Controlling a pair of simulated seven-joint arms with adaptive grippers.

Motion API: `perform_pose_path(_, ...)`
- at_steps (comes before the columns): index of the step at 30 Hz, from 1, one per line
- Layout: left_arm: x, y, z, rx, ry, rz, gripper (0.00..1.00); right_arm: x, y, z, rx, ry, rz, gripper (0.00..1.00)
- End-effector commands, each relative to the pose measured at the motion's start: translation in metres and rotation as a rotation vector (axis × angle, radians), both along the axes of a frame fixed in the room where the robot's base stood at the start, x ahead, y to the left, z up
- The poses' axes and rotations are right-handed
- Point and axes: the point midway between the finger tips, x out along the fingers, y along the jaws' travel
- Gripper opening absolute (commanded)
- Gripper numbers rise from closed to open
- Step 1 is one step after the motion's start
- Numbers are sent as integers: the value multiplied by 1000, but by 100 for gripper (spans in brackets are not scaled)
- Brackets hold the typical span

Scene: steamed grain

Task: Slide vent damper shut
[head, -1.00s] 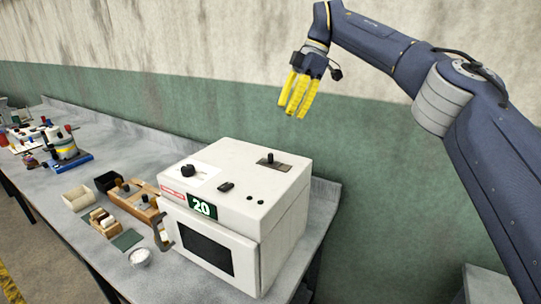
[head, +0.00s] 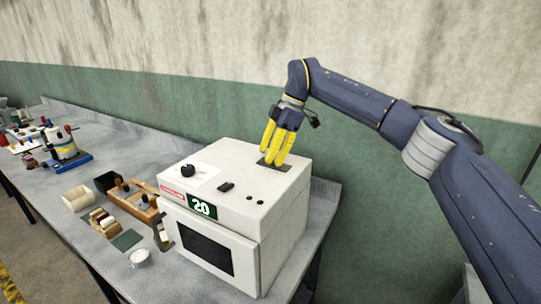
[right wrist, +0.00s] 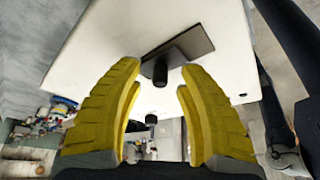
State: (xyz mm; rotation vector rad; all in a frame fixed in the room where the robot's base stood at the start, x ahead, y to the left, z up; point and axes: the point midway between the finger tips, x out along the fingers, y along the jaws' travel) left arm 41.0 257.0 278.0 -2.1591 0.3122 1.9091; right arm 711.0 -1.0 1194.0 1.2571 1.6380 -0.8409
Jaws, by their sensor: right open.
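The vent damper is a dark plate (head: 284,168) with a knob on top of the white oven (head: 240,185). In the head view my right gripper (head: 272,160) points down at it, and its yellow fingers hide the knob. In the right wrist view the damper plate (right wrist: 188,47) lies ahead, with its black knob (right wrist: 160,70) framed between the two fingertips. The right gripper is open, with a gap visible on both sides of the knob. I cannot tell how far the fingertips are above the oven top. My left gripper is not in view.
The oven top also carries a round black dial (head: 188,170), a small dark switch (head: 226,187) and small buttons. A wooden tray (head: 130,203), a cream box (head: 76,199) and a white bowl (head: 140,258) stand left of the oven. The wall runs behind the bench.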

Motion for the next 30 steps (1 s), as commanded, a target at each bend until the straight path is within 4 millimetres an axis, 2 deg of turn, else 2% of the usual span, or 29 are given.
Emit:
perform_pose_path(12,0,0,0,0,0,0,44,0,1,-3,0,-1,1,39)
perform_pose_path(22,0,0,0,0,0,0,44,0,1,-3,0,-1,1,1)
perform_pose_path(30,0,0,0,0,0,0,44,-1,2,-2,0,0,1,0)
